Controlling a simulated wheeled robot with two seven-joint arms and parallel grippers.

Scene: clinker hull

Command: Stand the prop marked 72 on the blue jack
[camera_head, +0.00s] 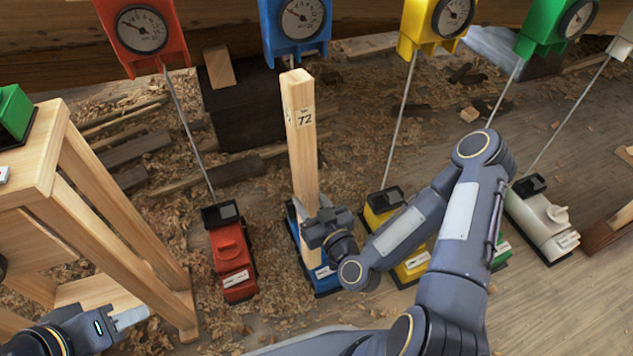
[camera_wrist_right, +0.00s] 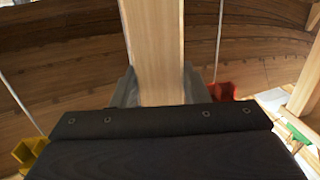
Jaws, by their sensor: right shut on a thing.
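The prop marked 72 (camera_head: 302,130) is a long pale wooden post, upright, with its number label near the top. My right gripper (camera_head: 318,220) is shut on its lower part. In the right wrist view the prop (camera_wrist_right: 155,50) runs up between the two grey fingers (camera_wrist_right: 160,88). The blue jack (camera_head: 325,276) is on the floor directly below and behind this gripper.
A red jack (camera_head: 232,262) stands left of the blue one, a yellow jack (camera_head: 412,265) right, a white jack (camera_head: 540,225) further right. Coloured dial gauges, including a blue one (camera_head: 292,45), hang above, with thin rods below several. A wooden trestle (camera_head: 100,215) stands at left.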

